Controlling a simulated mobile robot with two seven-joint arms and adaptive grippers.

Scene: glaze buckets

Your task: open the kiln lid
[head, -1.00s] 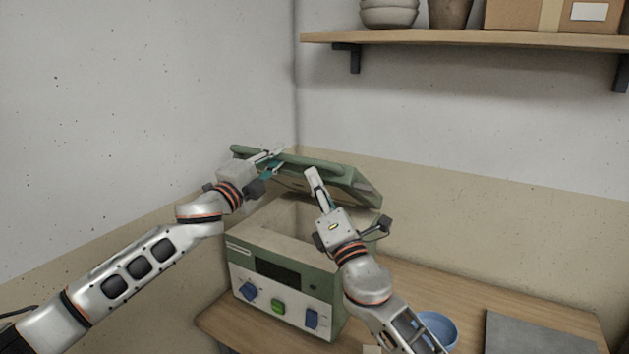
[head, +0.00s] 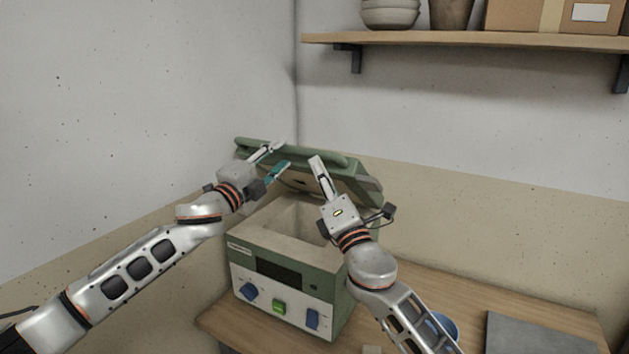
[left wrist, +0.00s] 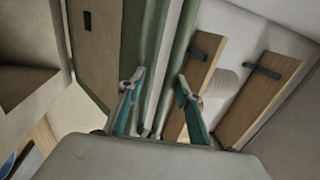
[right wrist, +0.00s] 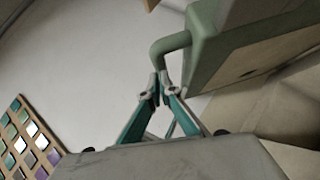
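The green kiln (head: 285,262) stands on the bench with its chamber uncovered. Its lid (head: 362,180) is raised and tilted back; a green handle bar (head: 305,155) runs along its edge. My left gripper (head: 276,160) is open at the left part of the handle; in the left wrist view (left wrist: 156,84) the bar runs between its spread fingers. My right gripper (head: 316,160) is at the handle's right part.
A wall shelf (head: 470,41) with bowls (head: 390,14) and a cardboard box (head: 550,15) is above right. A blue bowl (head: 440,326), partly behind my right arm, and a grey slab (head: 540,333) are on the bench (head: 470,300). Walls close the corner behind the kiln.

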